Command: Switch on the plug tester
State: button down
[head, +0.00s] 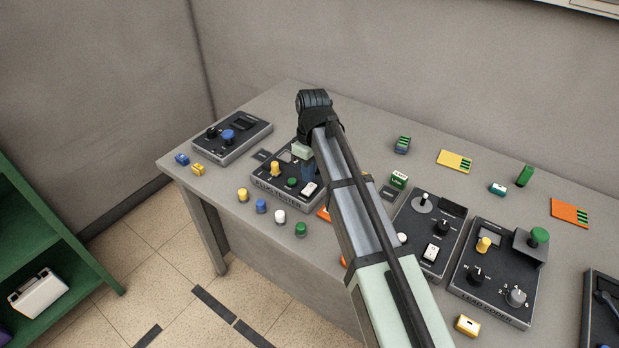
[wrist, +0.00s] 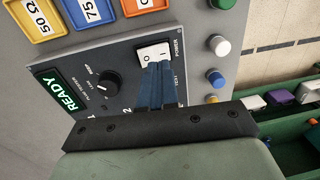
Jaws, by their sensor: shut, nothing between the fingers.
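The plug tester (head: 262,183) is a dark panel at the left part of the table. In the wrist view its white power rocker switch (wrist: 153,50) carries the marks 0 and 1. Its display (wrist: 62,92) is lit green and reads READY. In the head view my gripper (head: 309,178) is over the tester, close to the white switch (head: 311,189).
A black knob (wrist: 108,82) sits beside the switch. Loose plugs, including a white one (head: 279,216) and a green one (head: 300,229), stand along the table's front edge. Another device (head: 232,137) lies to the left, and more panels (head: 497,275) to the right.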

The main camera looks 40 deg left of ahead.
aim_at(305, 193)
notch_tip(305, 193, up, 11)
jog(key=s, duration=0.1)
jog(key=shift+s+f, duration=0.15)
jog(key=shift+s, duration=0.2)
dwell(0.5)
